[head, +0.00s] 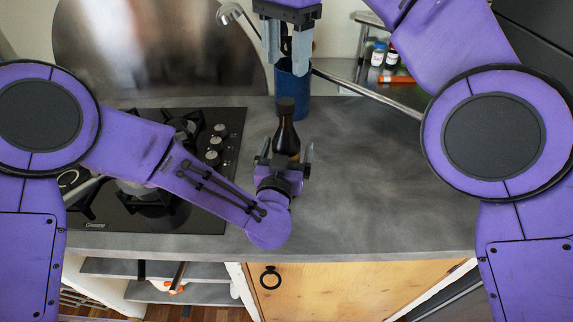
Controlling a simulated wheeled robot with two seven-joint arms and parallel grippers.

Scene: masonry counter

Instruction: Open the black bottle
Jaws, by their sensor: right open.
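The black bottle (286,138) stands upright on the grey counter, with its dark cap (286,106) on top. My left gripper (286,152) is low over the counter at the near side of the bottle. Its fingers are spread to the left and right of the bottle's lower part, with gaps showing; I see no contact. The gripper hides the bottle's base. My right gripper (287,55) points down, open and empty, above and beyond the cap, in front of a blue container.
The blue container (293,98) holds long utensils, including a ladle (229,13), just behind the bottle. A gas hob (210,185) is at left. Small jars (378,54) stand on a rack at back right. The counter's right part (390,190) is clear.

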